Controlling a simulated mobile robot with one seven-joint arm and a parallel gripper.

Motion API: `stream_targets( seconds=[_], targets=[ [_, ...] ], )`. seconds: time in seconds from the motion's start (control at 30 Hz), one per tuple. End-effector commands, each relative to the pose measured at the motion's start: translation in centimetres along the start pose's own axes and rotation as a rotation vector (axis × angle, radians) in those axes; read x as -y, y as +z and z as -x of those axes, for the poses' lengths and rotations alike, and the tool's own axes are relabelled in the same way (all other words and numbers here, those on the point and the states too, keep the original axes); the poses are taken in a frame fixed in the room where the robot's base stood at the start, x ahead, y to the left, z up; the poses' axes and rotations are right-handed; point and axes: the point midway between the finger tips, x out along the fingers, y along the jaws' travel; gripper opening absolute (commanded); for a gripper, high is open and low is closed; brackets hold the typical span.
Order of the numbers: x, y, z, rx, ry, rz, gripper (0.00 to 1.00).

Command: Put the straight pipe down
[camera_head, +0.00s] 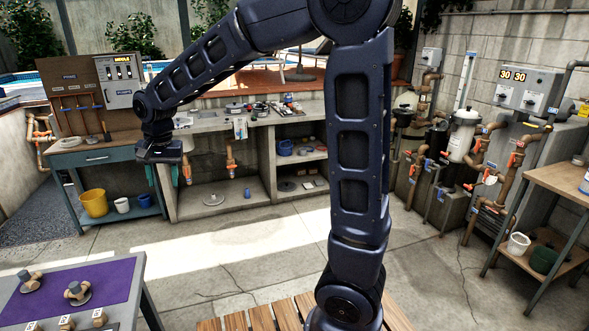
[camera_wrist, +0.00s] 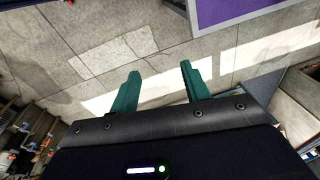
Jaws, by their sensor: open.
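My gripper (camera_head: 162,175) hangs at the left in the head view, in front of the workbenches. In the wrist view its two green fingers (camera_wrist: 160,72) are spread apart with nothing between them. I cannot single out a loose straight pipe in either view. Two brown-and-grey pipe fittings stand on the purple mat at the lower left: one fitting (camera_head: 31,281) at the left and another fitting (camera_head: 77,292) to its right. The purple mat (camera_head: 110,278) also shows at the top of the wrist view (camera_wrist: 222,10), away from the fingers.
A blue-grey bench (camera_head: 95,157) with a yellow bucket (camera_head: 94,203) on its lower shelf stands behind my gripper. A concrete counter (camera_head: 262,120) adjoins it. Pipes and a white filter (camera_head: 462,136) line the right wall. The paved floor between is clear. Wooden slats (camera_head: 265,317) lie in front.

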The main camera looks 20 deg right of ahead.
Motion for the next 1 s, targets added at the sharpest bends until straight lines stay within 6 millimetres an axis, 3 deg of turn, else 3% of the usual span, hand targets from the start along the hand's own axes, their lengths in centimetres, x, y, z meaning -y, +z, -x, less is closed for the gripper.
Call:
stream_targets(
  seconds=[0.03,0.2,0.47,0.8,1.0],
  targets=[
    [-2.6,-0.8,1.2,-0.015,-0.007,-0.005,0.47],
    [-10.0,-1.9,4.1,-0.060,-0.018,0.013,0.47],
    [-20.7,-0.8,7.3,-0.134,-0.013,0.040,0.47],
    [-32.1,4.2,9.2,-0.233,0.034,0.077,0.47],
    [-36.5,7.7,9.2,-0.279,0.075,0.100,0.47]
  ],
)
